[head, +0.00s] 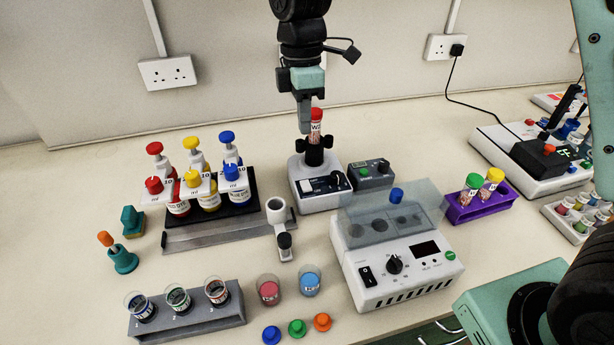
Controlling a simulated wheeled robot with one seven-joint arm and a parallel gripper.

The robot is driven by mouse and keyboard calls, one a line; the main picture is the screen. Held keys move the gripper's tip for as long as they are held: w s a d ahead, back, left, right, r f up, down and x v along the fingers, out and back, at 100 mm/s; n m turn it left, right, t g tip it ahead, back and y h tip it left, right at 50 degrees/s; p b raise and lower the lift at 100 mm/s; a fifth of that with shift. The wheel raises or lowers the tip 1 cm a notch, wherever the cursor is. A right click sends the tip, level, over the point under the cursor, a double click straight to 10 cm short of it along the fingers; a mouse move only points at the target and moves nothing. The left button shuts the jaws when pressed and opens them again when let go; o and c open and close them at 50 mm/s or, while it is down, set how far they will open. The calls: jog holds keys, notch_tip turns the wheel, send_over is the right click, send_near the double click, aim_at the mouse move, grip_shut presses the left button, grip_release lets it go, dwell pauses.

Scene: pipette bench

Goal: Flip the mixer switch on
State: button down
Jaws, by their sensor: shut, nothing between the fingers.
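The mixer (309,196), a small white unit with a dark front panel, stands at the back middle of the bench. A tube with a red cap (316,114) stands upright in its black holder (315,152). A small dark switch (337,181) shows at the right of the mixer's front panel; it is too small to tell its position. My gripper (305,130) points down, shut and empty, at the left of the tube's upper part. I cannot tell whether it touches the tube. It is above the mixer and apart from the switch.
A grey box with a green button (371,176) sits right beside the mixer. A white heater block (398,270) with a clear lid stands in front of it. The pipettor bottle rack (215,232) is at left, a purple tube rack (480,206) at right. Bare bench lies at far left.

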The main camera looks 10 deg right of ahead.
aim_at(307, 188)
jog(key=shift+w, duration=0.15)
jog(key=f+p, duration=0.1)
jog(key=f, duration=0.3)
jog(key=s+f+p, duration=0.1)
jog(key=f, duration=0.4)
jog(key=f+p, duration=0.2)
jog(key=f, duration=0.2)
jog(key=shift+s+f, duration=0.25)
jog(key=shift+s, duration=0.1)
jog(key=shift+f, duration=0.25)
